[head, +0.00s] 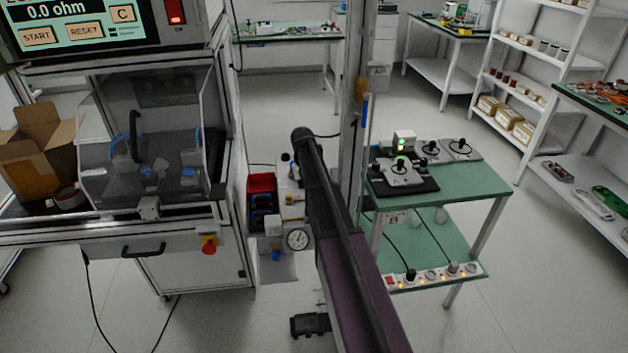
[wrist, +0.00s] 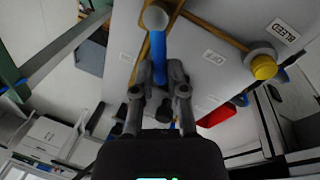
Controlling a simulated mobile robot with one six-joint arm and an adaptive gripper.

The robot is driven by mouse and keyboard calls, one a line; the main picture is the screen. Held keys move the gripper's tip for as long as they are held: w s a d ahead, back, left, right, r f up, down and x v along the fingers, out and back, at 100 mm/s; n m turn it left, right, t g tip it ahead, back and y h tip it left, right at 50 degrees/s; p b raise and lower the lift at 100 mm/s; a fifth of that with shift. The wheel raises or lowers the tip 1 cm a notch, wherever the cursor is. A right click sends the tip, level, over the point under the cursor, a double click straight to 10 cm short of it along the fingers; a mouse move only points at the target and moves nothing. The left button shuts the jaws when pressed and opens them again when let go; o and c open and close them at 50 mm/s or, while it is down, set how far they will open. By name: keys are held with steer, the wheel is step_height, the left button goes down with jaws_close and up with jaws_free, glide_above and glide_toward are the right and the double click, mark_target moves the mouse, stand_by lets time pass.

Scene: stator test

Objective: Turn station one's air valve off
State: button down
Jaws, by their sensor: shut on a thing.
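In the wrist view, the air valve's blue lever (wrist: 159,58) runs down from a round grey hub (wrist: 155,18) on a pale panel. My gripper (wrist: 160,75) is shut on the lever's lower part, with a finger on each side. A label that seems to read OFF (wrist: 214,57) is to the right of the lever; a small label to the left is too blurred to read. In the head view, my arm hides the lever and most of the gripper. The pale valve panel (head: 290,205) shows left of my arm.
A yellow knob (wrist: 263,67) sits near the BLEED label (wrist: 286,32), with yellow pipes crossing the panel. A pressure gauge (head: 297,238) and a red bin (head: 262,184) are beside the test bench (head: 150,228). A green table (head: 465,185) stands to the right. Floor is open in front.

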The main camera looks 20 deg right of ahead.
steer(key=n, duration=0.2)
steer(key=s+a+n, duration=0.1)
steer(key=n, duration=0.1)
steer(key=a+n+t, duration=0.1)
steer(key=n, duration=0.1)
steer(key=shift+s+a+y, duration=0.1)
steer(key=shift+s+y, duration=0.15)
steer(key=shift+y, duration=0.05)
steer(key=shift+n, duration=0.3)
steer(key=c, duration=0.7)
jaws_free()
steer(key=shift+w, duration=0.2)
